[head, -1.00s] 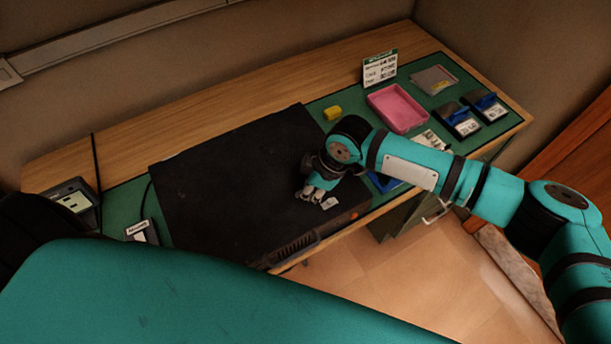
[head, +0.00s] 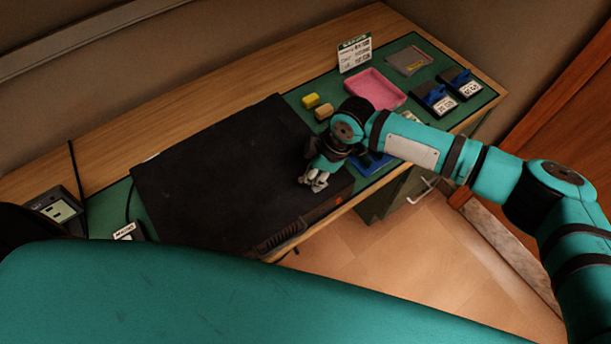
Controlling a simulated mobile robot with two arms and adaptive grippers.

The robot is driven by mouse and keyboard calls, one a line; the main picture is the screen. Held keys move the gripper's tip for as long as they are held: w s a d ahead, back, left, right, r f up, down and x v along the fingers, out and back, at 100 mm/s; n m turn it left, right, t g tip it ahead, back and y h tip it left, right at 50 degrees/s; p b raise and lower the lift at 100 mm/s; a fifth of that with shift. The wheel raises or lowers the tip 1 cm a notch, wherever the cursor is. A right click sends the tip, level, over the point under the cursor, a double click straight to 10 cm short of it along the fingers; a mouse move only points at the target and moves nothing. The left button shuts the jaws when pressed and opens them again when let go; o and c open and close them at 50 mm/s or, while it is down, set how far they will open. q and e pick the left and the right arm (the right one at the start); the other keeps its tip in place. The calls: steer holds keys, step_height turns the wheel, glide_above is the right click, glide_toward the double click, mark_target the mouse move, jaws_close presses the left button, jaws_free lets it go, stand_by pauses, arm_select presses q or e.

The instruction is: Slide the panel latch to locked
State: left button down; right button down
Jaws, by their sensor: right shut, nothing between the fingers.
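A large black panel or case (head: 220,170) lies on the green mat of the bench. A ribbed grip (head: 280,236) and a small orange-red spot (head: 338,202) show along its front edge. My right gripper (head: 314,184) is shut and empty, over the panel's right part near that edge. I cannot tell whether its fingertips touch the surface. The latch is not clearly visible; the gripper may cover it. My left gripper is not in view.
A pink tray (head: 372,84), a price sign (head: 355,52), yellow (head: 311,100) and tan (head: 323,112) blocks and two black-and-blue boxes (head: 434,98) stand at the right. A meter (head: 58,210) sits at the left. The wooden strip behind the panel is mostly clear.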

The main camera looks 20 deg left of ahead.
mark_target(326, 183)
steer(key=shift+d+r, duration=0.1)
steer(key=shift+r, duration=0.15)
steer(key=v, duration=1.1)
steer(key=shift+r, duration=0.2)
